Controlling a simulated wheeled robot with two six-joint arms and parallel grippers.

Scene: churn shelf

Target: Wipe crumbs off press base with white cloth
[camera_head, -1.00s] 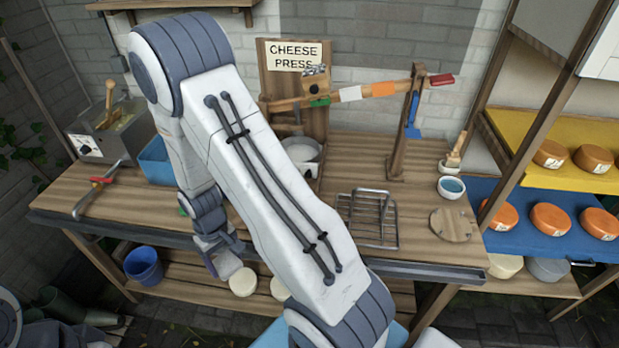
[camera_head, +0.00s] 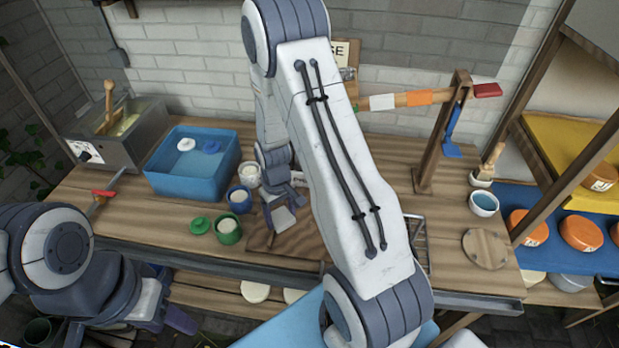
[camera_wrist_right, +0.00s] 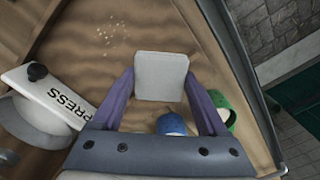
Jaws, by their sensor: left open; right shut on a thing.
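My right gripper (camera_head: 279,203) is shut on the white cloth (camera_wrist_right: 161,77). The cloth is a small pale square between the purple fingers, also visible in the head view (camera_head: 283,218). It is over the wooden press base (camera_head: 300,245), near its left part; I cannot tell whether it touches. In the right wrist view, pale crumbs (camera_wrist_right: 113,32) lie on the wood beyond the cloth, up and to its left. My right arm hides much of the press in the head view. My left gripper (camera_head: 166,318) is open and empty, low at the left in front of the table.
A green cup (camera_head: 229,230) with its lid (camera_head: 200,225) and a blue cup (camera_head: 239,199) stand close left of the base. A blue basin (camera_head: 190,187) is further left. A wire rack (camera_head: 418,235) is to the right. The press lever (camera_head: 410,99) crosses above.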

